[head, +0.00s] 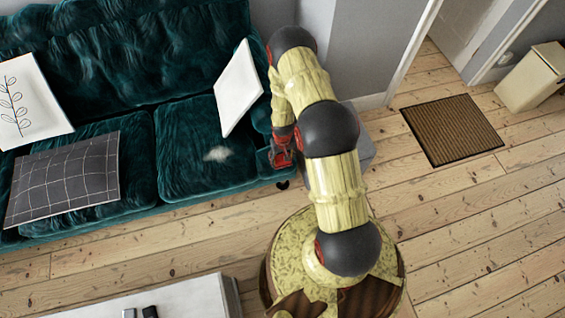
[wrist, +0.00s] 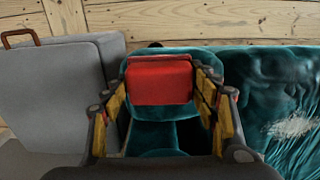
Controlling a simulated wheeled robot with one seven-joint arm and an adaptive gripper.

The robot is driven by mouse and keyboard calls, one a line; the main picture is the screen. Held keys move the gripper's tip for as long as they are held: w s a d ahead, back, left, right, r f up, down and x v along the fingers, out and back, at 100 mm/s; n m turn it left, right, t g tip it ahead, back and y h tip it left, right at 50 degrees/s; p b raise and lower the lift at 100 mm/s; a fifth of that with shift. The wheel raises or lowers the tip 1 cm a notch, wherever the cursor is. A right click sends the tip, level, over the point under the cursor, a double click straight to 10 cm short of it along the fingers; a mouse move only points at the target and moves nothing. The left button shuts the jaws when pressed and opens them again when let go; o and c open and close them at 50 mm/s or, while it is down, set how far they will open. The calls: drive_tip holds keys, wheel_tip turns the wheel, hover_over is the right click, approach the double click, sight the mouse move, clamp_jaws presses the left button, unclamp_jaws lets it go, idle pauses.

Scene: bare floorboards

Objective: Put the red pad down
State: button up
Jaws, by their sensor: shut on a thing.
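The red pad (wrist: 160,82) is a flat red block between the fingers of my gripper (wrist: 163,76) in the wrist view. My gripper is shut on it, with one finger at each side. Behind and around the pad is the teal armrest of the sofa (wrist: 225,65); I cannot tell whether the pad touches it. In the head view my gripper (head: 282,152) is at the right end of the teal sofa (head: 185,150), over its armrest. The pad cannot be told apart from the gripper's red parts there.
A grey case-like thing with a brown handle (wrist: 70,85) stands beside the armrest. A white cushion (head: 239,88), a patterned white cushion (head: 28,105) and a dark checked cushion (head: 68,180) lie on the sofa. A brown doormat (head: 452,130) and bare floorboards are to the right.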

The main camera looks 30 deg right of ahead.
drive_tip(key=shift+s+f, duration=0.1)
drive_tip(key=shift+f, duration=1.1)
drive_tip(key=shift+b, duration=0.3)
drive_tip(key=shift+f, duration=0.15)
drive_tip(key=o, duration=1.2)
